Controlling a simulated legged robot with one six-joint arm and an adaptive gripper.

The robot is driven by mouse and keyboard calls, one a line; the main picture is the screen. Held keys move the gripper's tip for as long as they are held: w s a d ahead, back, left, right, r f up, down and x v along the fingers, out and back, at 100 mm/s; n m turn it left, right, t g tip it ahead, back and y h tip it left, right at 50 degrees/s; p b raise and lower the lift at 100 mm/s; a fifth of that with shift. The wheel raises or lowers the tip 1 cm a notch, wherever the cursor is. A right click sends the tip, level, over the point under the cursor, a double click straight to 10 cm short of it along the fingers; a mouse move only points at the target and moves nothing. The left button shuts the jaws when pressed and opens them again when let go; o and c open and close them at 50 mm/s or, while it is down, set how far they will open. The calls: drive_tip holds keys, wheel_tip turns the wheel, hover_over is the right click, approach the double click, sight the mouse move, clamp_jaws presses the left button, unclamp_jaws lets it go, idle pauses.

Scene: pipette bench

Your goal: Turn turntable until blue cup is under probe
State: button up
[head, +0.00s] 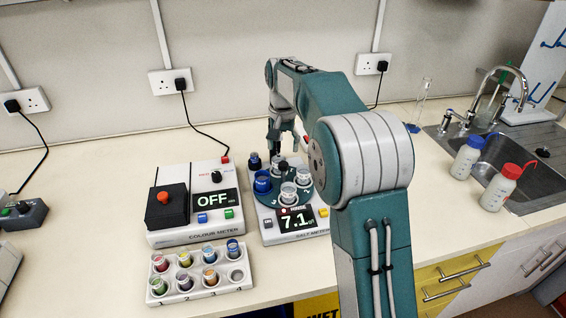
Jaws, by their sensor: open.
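The salt meter (290,237) stands in the middle of the bench with its display reading 7.1. On top is a dark blue-green turntable (273,200) carrying several cups. The blue cup (263,183) is at the turntable's left side. Paler cups (288,193) sit at its front and right. A dark knob-like part (254,161) shows at the meter's back left; I cannot tell whether it is the probe. My gripper (275,150) is open and points down above the back of the turntable. My arm partly hides the meter's right side, and contact with the turntable cannot be made out.
The colour meter (160,236), reading OFF, stands close on the left. A rack (200,291) with several small coloured cups lies in front of it. Two bottles (500,187) and a sink (520,190) are at the right. The bench behind the meters is mostly clear.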

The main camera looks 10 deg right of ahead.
sight(283, 164)
wheel_tip(283, 164, down, 6)
drive_tip(key=shift+f, duration=0.1)
clamp_jaws()
